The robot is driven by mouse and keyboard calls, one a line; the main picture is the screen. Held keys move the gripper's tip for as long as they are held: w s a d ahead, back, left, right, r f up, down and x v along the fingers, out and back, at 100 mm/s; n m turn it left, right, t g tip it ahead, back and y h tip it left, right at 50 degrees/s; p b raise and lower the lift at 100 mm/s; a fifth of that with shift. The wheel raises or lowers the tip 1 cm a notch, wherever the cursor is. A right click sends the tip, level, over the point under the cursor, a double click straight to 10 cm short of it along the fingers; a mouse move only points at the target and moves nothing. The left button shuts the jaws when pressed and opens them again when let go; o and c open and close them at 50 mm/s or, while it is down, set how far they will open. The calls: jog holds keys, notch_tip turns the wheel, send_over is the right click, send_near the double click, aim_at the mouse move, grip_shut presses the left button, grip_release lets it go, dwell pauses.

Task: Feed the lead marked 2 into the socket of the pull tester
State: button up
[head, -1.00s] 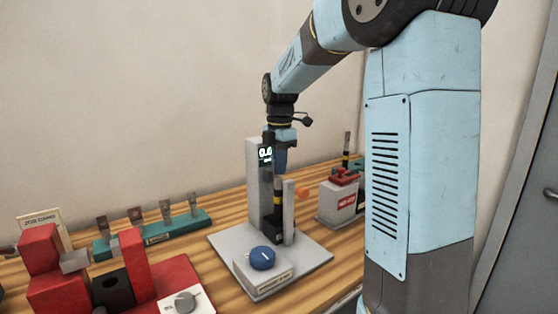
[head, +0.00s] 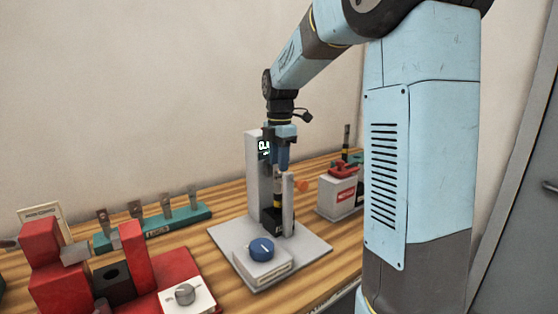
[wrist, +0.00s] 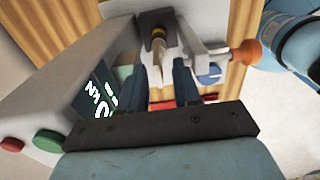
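The pull tester (head: 258,180) stands on a grey base plate, with a lit display on its column and a dark socket block (head: 272,220) low between its uprights. A lead (head: 278,203) with a yellow band stands upright at the socket block; the wrist view shows its pale shaft (wrist: 161,48) running from the dark, yellow-ringed end. Its number is not readable. My gripper (head: 283,168) points down just above the lead. In the wrist view its two blue fingers (wrist: 168,75) stand apart on either side of the shaft, with gaps visible. The depth in the socket is hidden.
An orange knob (head: 301,185) sticks out right of the tester, and a blue knob (head: 262,248) sits in front. A teal rack (head: 160,226) and a red fixture (head: 134,262) are at left.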

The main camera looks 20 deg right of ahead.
jog(key=shift+w+r, duration=0.1)
jog(key=shift+r, duration=0.05)
jog(key=shift+r, duration=0.3)
notch_tip(320, 180, up, 13)
dwell(0.3)
jog(key=shift+d+f, duration=0.1)
dwell(0.4)
jog(key=s+f+m+t, duration=0.2)
jog(key=s+f+m, duration=0.1)
jog(key=s+m, duration=0.4)
jog(key=s+f+m+t, duration=0.1)
jog(key=s+f+m, duration=0.3)
jog(key=s+m, duration=0.3)
jog(key=s+f+m+t, duration=0.2)
jog(key=s+f+m, duration=0.2)
jog(key=s, duration=1)
jog(key=m, duration=0.3)
jog(key=shift+s+m+t, duration=0.2)
jog(key=shift+m+t, duration=0.1)
